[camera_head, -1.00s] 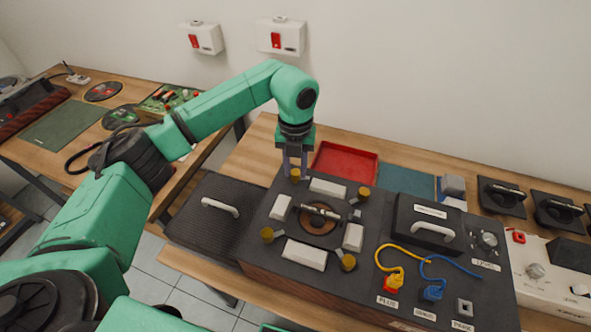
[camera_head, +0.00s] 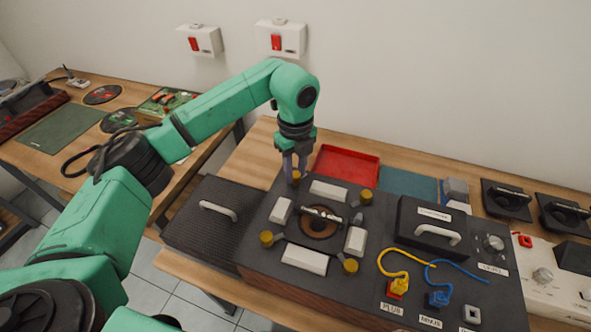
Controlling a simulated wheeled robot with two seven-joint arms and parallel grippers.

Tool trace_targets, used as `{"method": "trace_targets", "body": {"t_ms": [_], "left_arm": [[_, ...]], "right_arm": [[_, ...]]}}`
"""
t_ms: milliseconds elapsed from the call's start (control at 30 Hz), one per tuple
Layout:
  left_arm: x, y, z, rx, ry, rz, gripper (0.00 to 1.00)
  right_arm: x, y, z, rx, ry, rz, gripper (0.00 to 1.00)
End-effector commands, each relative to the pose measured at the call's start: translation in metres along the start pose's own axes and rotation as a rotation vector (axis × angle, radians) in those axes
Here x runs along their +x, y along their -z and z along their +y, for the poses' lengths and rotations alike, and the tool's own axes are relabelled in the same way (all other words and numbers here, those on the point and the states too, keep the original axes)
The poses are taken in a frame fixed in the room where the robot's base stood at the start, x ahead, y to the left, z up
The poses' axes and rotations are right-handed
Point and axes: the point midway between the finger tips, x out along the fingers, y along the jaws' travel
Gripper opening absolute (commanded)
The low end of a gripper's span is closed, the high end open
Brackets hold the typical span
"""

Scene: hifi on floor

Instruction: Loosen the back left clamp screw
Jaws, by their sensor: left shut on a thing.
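The back left clamp screw (camera_head: 296,176) is a small yellow knob on the dark fixture block (camera_head: 262,222). My left gripper (camera_head: 295,168) points straight down over it, its fingers shut on the knob, which they partly hide. Three other yellow clamp screws stand at the back right (camera_head: 365,196), front left (camera_head: 267,239) and front right (camera_head: 350,265). White blocks ring a round brown recess (camera_head: 319,229) with a metal part across it. My right gripper is not in view.
A black lid with a handle (camera_head: 426,225) stands right of the clamps, with yellow (camera_head: 397,286) and blue (camera_head: 438,297) plugs in front. A red tray (camera_head: 346,165) lies behind. A dark ribbed case (camera_head: 205,220) is at left.

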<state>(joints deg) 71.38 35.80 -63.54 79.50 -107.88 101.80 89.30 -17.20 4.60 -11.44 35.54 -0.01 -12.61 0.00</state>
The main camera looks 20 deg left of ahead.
Motion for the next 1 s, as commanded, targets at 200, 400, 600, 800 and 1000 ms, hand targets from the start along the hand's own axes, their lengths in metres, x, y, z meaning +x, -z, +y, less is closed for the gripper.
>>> {"method": "trace_targets", "body": {"t_ms": [200,400,600,800,1000], "left_arm": [[-0.0024,-0.0013,-0.0011,-0.026,0.006,-0.004,0.00],[-0.0026,-0.0013,-0.0012,-0.026,0.007,-0.004,0.00],[-0.0025,-0.0013,-0.0011,-0.026,0.006,-0.003,0.62],[-0.0013,-0.0007,-0.0005,-0.024,0.003,-0.002,0.62],[-0.0058,-0.0006,-0.0011,-0.024,0.004,-0.002,0.62]], "right_arm": [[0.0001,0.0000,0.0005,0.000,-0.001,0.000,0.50],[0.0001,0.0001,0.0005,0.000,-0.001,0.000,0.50],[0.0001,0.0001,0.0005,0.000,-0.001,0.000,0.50],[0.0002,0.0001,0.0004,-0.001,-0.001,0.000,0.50],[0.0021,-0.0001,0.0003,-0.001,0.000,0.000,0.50]]}}
